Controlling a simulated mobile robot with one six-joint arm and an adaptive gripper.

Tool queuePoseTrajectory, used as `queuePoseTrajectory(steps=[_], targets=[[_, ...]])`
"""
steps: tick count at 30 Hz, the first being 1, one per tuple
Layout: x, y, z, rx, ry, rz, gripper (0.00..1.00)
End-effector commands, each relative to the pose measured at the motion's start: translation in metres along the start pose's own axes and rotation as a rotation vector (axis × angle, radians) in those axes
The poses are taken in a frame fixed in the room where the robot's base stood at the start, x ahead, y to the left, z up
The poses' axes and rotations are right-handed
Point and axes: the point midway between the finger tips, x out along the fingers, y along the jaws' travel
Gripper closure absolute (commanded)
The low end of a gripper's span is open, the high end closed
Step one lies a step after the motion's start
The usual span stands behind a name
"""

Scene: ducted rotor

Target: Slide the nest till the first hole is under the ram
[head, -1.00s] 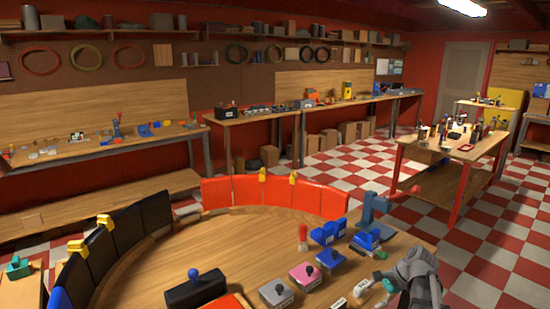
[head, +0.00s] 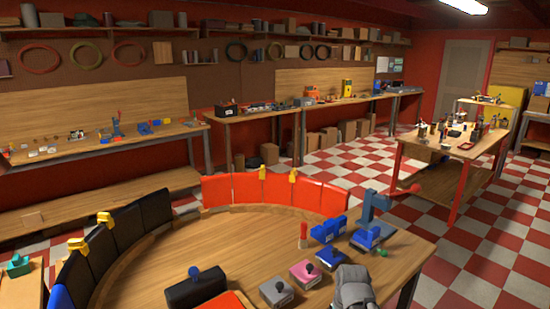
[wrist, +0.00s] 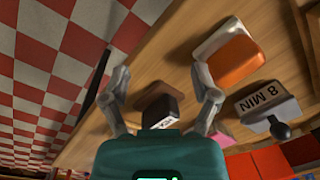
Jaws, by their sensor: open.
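The blue press (head: 372,208) with a red lever stands near the table's right end in the head view. A blue part (head: 366,238), perhaps the nest, sits at its foot with a green knob (head: 383,253) beside it. The holes and the ram's tip are too small to make out. My gripper (wrist: 160,85) is open in the wrist view, its fingers spread above the tabletop. A dark brown block (wrist: 160,101) with a white label shows between the fingers; I see no contact. The press is not recognisable in the wrist view.
A grey block labelled 8 MIN (wrist: 268,105) and an orange-and-white block (wrist: 230,52) lie near the right finger. In the head view, a pink block (head: 304,273), a grey knobbed block (head: 276,292) and blue blocks (head: 328,230) line the table's right side. Red panels (head: 275,190) edge the back.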

Motion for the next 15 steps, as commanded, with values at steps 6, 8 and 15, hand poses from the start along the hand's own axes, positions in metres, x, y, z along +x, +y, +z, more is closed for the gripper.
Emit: queuePoseTrajectory(steps=[6,8,15], targets=[[0.0012,-0.0074,0.0137,-0.137,0.01,0.065,0.22],[0.0012,-0.0077,0.0141,-0.148,0.011,0.071,0.22],[0.0012,-0.0078,0.0137,-0.15,0.011,0.071,0.22]])
